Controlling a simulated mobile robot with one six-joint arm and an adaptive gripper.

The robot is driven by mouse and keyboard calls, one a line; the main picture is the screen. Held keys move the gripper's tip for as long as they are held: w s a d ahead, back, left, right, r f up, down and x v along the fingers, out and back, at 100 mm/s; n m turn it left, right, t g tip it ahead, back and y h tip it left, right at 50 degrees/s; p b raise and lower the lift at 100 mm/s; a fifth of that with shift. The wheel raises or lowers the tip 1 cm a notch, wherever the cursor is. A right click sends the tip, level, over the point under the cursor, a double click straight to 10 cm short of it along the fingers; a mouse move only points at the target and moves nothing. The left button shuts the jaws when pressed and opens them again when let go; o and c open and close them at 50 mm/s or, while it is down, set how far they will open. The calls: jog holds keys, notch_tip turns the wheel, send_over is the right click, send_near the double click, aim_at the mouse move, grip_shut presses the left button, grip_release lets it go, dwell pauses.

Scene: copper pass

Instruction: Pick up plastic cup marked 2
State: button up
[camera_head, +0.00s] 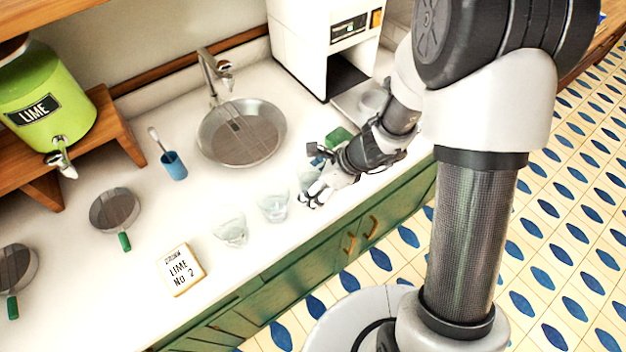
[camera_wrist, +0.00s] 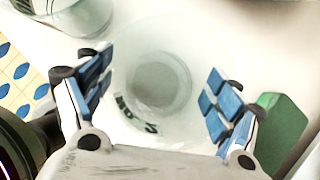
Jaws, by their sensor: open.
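In the wrist view a clear plastic cup (camera_wrist: 158,85) stands upright between my fingers, seen from above. Dark lettering on its side looks like "No" and a figure that may be 2. My gripper (camera_wrist: 157,78) is open, with one blue-padded finger on each side of the cup; I cannot tell if either touches it. In the head view my gripper (camera_head: 314,188) is low over the counter at the right end of a row of clear cups, and mostly hides this cup (camera_head: 306,179). Two other cups, a middle one (camera_head: 273,206) and a left one (camera_head: 230,231), stand beside it.
A card reading "LIME No 2" (camera_head: 180,270) lies left of the cups. A round sink (camera_head: 241,132), a blue holder (camera_head: 174,166) and a green lime dispenser (camera_head: 45,95) are farther back. A green object (camera_wrist: 281,130) sits close by my right finger.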

jog(key=shift+c, duration=0.4)
jog(key=c, duration=0.7)
jog(key=shift+c, duration=0.2)
